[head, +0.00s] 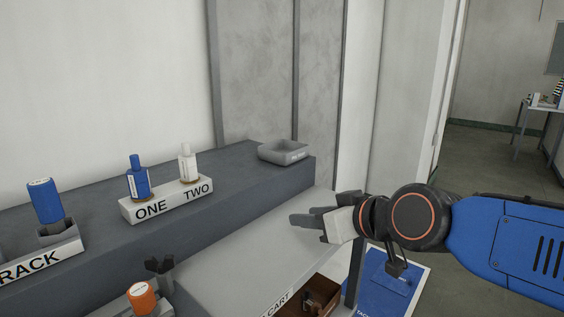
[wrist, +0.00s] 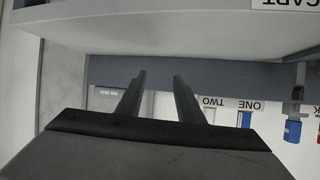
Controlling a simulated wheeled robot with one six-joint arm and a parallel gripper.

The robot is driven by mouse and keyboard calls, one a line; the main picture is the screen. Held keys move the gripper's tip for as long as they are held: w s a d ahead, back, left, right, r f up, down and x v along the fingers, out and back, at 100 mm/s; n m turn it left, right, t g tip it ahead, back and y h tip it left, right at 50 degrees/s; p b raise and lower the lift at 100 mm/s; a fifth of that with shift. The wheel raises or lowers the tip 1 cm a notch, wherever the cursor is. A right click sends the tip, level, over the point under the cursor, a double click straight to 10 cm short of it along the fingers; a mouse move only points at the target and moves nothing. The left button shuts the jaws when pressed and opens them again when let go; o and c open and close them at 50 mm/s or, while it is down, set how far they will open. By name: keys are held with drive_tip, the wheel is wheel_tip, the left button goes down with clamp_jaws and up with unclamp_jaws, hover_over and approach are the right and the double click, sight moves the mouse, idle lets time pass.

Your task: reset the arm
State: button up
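My gripper (head: 308,215) reaches in from the right in the head view, over the light grey lower surface in front of the dark shelf. In the wrist view its two fingers (wrist: 160,76) stand apart with nothing between them. The gripper is open and touches no object that I can see. My blue arm with its dark, orange-ringed joint extends to the right edge of the head view.
A white block marked ONE and TWO (head: 153,210) holds a blue bottle (head: 138,181) and a white bottle (head: 188,165). A grey tray (head: 283,152) sits at the shelf's far end. A rack (head: 35,262) holds a blue cylinder (head: 45,201). An orange-capped item (head: 141,298) stands in front.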

drive_tip(key=s+d+f+m+g+h, duration=0.2)
drive_tip(key=s+d+f, duration=0.5)
drive_tip(key=d, duration=0.4)
drive_tip(key=s+d+f+m+g+h, duration=0.3)
drive_tip(key=s+d+f, duration=0.4)
drive_tip(key=d, duration=0.5)
drive_tip(key=shift+f+m+g+h, duration=0.3)
drive_tip(key=shift+f+m+h, duration=0.5)
drive_tip(key=shift+f+h, duration=0.55)
